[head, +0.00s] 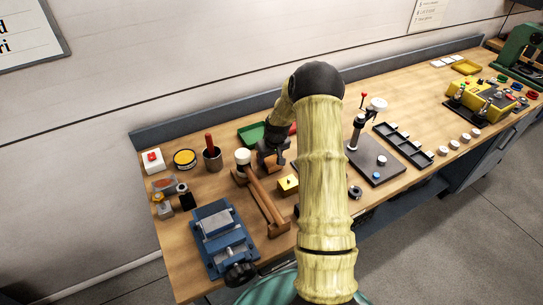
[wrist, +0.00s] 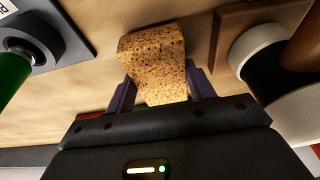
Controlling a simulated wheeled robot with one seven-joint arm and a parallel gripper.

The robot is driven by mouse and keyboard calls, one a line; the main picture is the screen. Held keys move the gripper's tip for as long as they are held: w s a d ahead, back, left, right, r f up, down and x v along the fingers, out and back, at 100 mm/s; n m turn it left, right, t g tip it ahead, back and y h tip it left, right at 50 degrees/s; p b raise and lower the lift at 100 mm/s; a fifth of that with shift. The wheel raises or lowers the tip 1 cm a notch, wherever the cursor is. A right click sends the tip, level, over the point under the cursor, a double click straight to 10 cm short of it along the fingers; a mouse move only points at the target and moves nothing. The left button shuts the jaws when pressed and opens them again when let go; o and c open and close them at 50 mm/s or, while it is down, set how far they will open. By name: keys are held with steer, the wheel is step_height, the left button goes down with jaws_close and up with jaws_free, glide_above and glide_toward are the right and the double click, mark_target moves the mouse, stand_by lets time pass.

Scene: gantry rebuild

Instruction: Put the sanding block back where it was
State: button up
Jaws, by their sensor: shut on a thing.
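The sanding block (wrist: 152,60), a tan, speckled, sponge-like block, sits between the two purple fingers of my gripper (wrist: 160,88) in the wrist view. My gripper is shut on it, and its far end sticks out past the fingertips. In the head view my gripper (head: 272,162) is low over the bench, between the green tray (head: 250,133) and a wooden piece (head: 265,205).
A blue vise (head: 220,238) is at front left, a dark-based stand (head: 376,165) to the right. Bare wood shows around the yellow block.

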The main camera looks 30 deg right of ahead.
steer(key=shift+f, duration=0.2)
steer(key=shift+f, duration=0.15)
steer(key=o, duration=1)
steer(key=shift+c, duration=0.2)
steer(key=shift+r, duration=0.45)
steer(key=b+v, duration=0.2)
steer(key=v, duration=0.9)
steer(key=shift+r, duration=0.2)
steer(key=shift+s, duration=0.1)
